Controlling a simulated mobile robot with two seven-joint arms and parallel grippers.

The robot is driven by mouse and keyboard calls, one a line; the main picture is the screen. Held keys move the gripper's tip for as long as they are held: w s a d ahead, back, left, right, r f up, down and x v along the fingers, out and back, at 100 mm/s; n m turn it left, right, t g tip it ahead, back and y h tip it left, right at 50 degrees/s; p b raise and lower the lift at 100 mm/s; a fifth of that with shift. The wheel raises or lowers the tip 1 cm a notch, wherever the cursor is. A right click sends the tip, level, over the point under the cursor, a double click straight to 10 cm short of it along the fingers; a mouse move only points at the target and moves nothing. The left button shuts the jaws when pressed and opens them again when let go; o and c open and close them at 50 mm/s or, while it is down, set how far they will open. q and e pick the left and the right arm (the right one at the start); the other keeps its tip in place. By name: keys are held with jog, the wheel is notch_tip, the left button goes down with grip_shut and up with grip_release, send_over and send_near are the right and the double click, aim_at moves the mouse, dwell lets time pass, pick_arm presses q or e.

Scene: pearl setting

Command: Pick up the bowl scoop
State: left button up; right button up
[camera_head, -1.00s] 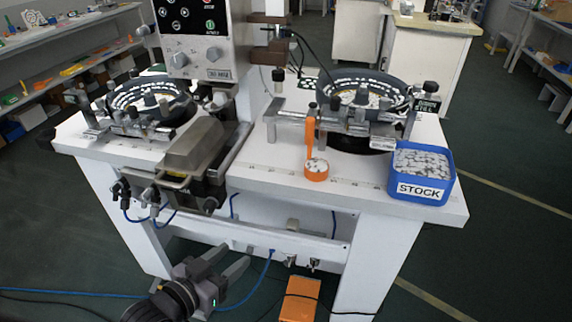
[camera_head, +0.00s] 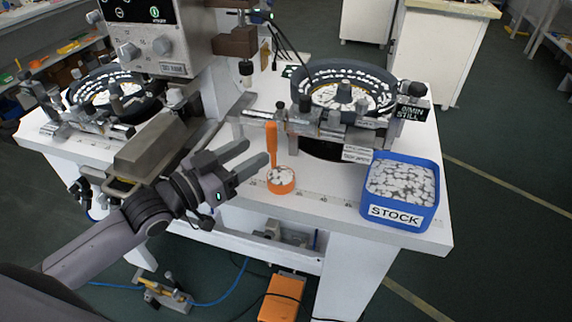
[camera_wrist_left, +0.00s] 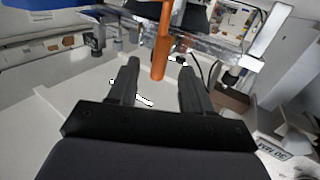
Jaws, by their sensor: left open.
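The orange bowl scoop (camera_head: 280,184) stands on the white table, its handle (camera_head: 271,143) upright and its round bowl holding small pale pieces. In the left wrist view the orange handle (camera_wrist_left: 161,52) is just beyond and between the fingertips. My left gripper (camera_head: 257,154) is open, its fingers reaching right toward the handle from the left. It also shows open in the left wrist view (camera_wrist_left: 160,70), with nothing gripped. The scoop's bowl is not clear in that view. My right gripper is not in view.
A blue STOCK bin (camera_head: 401,192) full of pale pieces stands right of the scoop. A round feeder bowl (camera_head: 343,88) with metal rails is behind it. A grey machine column (camera_head: 160,50) stands to the left. Bare table lies between scoop and bin.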

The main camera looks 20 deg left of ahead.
aim_at(268, 143)
pick_arm(q)
jog(key=shift+p+x, duration=0.45)
jog(key=shift+x, duration=2.85)
jog(key=shift+a, duration=0.1)
grip_shut()
